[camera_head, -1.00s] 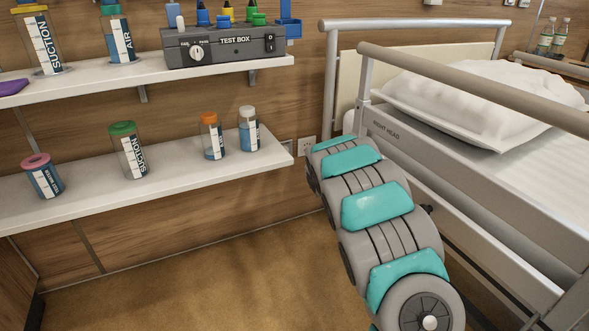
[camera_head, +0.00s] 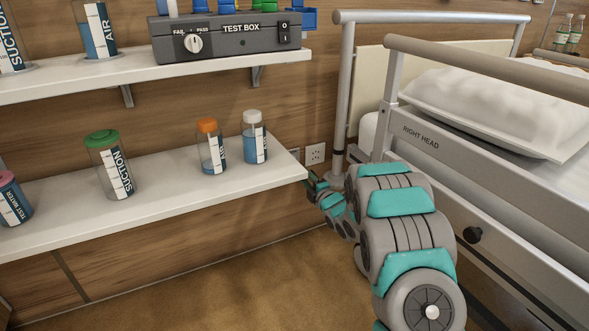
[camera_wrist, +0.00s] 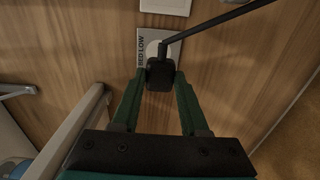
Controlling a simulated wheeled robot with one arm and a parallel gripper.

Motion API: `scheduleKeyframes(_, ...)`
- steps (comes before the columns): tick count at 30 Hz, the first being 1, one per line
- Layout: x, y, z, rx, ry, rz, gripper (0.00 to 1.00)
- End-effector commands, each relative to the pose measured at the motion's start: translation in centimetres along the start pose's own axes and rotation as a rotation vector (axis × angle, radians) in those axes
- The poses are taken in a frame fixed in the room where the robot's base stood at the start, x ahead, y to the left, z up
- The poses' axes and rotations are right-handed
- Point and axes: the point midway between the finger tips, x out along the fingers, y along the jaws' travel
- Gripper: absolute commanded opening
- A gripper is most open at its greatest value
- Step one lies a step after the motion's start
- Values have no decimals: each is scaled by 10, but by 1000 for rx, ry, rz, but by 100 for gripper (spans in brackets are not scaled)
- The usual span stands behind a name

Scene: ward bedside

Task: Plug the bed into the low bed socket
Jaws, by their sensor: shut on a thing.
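In the wrist view my gripper (camera_wrist: 160,84) is shut on a black plug (camera_wrist: 160,73), held between the green fingertips. A dark cable (camera_wrist: 222,19) runs from the plug to the upper right. The plug is in front of the low bed socket (camera_wrist: 146,42), a pale plate lettered BED LOW, and covers part of it. I cannot tell whether the plug touches the socket or is seated in it. In the head view my gripper (camera_head: 313,184) is small beside the lower shelf's right end, and the plug cannot be made out.
A second wall plate (camera_wrist: 165,5) is beside the socket. The lower shelf (camera_head: 215,193) with several bottles is left of my arm. The bed's rail (camera_head: 460,64) and frame are close on the right. Open floor (camera_head: 215,285) lies below the shelf.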

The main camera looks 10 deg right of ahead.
Motion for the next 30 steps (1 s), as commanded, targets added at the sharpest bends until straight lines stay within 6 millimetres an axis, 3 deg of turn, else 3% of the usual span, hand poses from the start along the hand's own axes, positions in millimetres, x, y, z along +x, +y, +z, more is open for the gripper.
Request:
scheduleKeyframes(5, 14, 1, 0, 1, 2, 23, 0)
scheduleKeyframes(20, 17, 1, 0, 2, 3, 22, 0)
scheduleKeyframes(30, 40, 3, 0, 2, 3, 25, 0)
